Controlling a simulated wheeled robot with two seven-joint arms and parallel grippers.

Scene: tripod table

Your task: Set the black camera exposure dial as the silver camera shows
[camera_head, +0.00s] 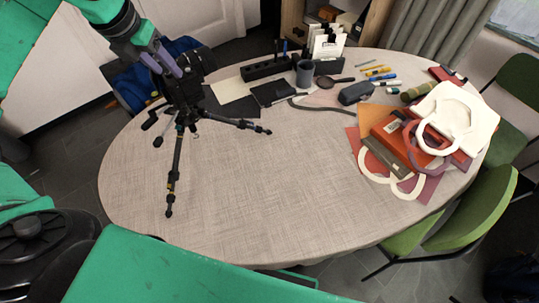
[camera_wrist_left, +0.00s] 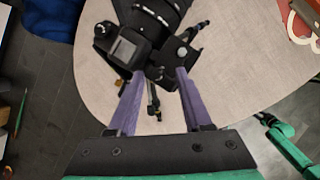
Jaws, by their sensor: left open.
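The black camera (camera_head: 196,64) sits on top of a black tripod (camera_head: 178,150) standing on the left part of the table. In the left wrist view the black camera (camera_wrist_left: 80,55) is seen close up, with its lens pointing up the picture and a small round knob or dial (camera_wrist_left: 182,52) on its right part. My left gripper (camera_head: 165,62) is at the camera. In the wrist view its purple fingers (camera_wrist_left: 159,72) are open, with tips just at the camera's near edge; I cannot tell whether they touch it. I cannot make out a silver camera or dial markings. My right gripper is not in view.
The round table (camera_head: 240,195) has a clear middle and front. A black organiser (camera_head: 268,68), a grey cup (camera_head: 304,72) and pens stand at the back. Books and bags (camera_head: 408,140) lie at the right. Green chairs (camera_head: 475,215) stand beyond the right edge.

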